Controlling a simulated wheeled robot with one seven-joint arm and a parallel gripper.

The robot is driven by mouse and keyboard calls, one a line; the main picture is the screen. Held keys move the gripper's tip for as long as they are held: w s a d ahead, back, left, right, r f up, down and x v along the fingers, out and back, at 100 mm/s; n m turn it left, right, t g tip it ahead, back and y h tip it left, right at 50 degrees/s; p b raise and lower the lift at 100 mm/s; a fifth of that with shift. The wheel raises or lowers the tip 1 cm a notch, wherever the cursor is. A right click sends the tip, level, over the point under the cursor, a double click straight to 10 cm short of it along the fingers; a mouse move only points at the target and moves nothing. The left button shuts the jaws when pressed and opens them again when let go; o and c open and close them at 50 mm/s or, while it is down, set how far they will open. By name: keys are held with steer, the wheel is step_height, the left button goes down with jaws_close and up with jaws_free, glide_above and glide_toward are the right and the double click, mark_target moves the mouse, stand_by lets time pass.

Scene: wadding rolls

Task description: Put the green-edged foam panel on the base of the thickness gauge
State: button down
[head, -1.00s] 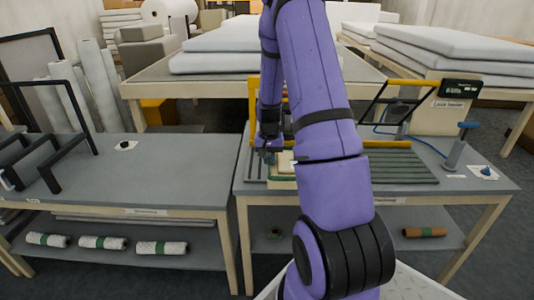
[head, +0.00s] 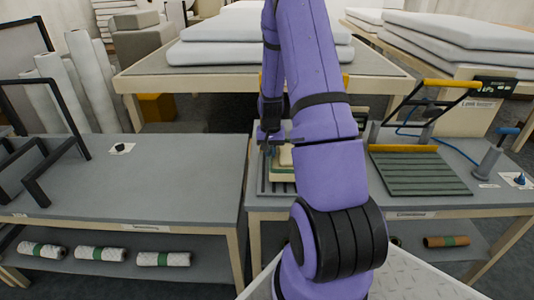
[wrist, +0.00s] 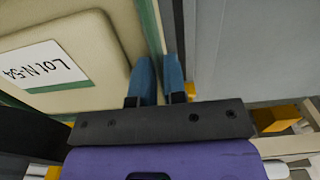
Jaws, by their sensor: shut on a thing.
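My gripper (head: 275,138) hangs over the left part of the right-hand table in the head view, partly hidden by my arm. In the wrist view its two blue fingers (wrist: 159,82) are close together on the edge of a cream foam panel (wrist: 90,60) with green edges and a label reading "LOT N-5A". In the head view the panel (head: 284,158) shows only in part beside my arm. I cannot tell for sure which device is the thickness gauge; a grey post with a blue handle (head: 487,162) stands at the table's right.
A ribbed grey-green plate (head: 420,175) with a yellow bar lies right of my arm. A slatted grey rack (head: 266,182) lies below the panel. The left table (head: 150,190) has free room, with a black frame (head: 62,120) at its left. Wrapped rolls (head: 102,253) lie underneath.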

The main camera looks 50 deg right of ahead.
steer(key=shift+f, duration=1.25)
steer(key=c, duration=1.2)
jaws_free()
steer(key=shift+o, duration=0.2)
